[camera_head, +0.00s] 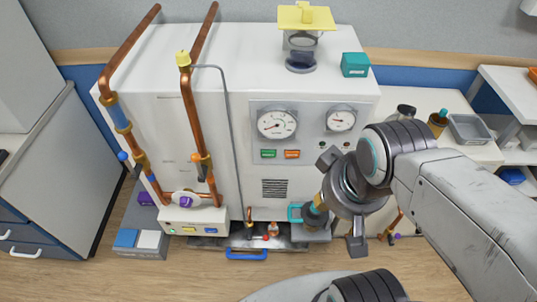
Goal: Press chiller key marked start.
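A large white cabinet with a grey panel (315,132) stands ahead of me. The panel has two round gauges, a green key (268,153) and an orange key (292,154). A smaller cream box (193,221) at the cabinet's lower left has small coloured keys along its front, one of them yellow-green. The markings are too small to read, so I cannot tell which key says start. My gripper (336,204) is right of and below the panel, apart from both sets of keys. Its fingers are spread, and I see nothing held. It partly hides a teal-handled item (296,213) behind it.
Copper pipes (188,105) run down the cabinet's left side, and a thin grey tube (226,110) crosses its front. A low shelf with a blue handle (246,254) lies at its foot. A side bench with a grey tray (469,129) is at right.

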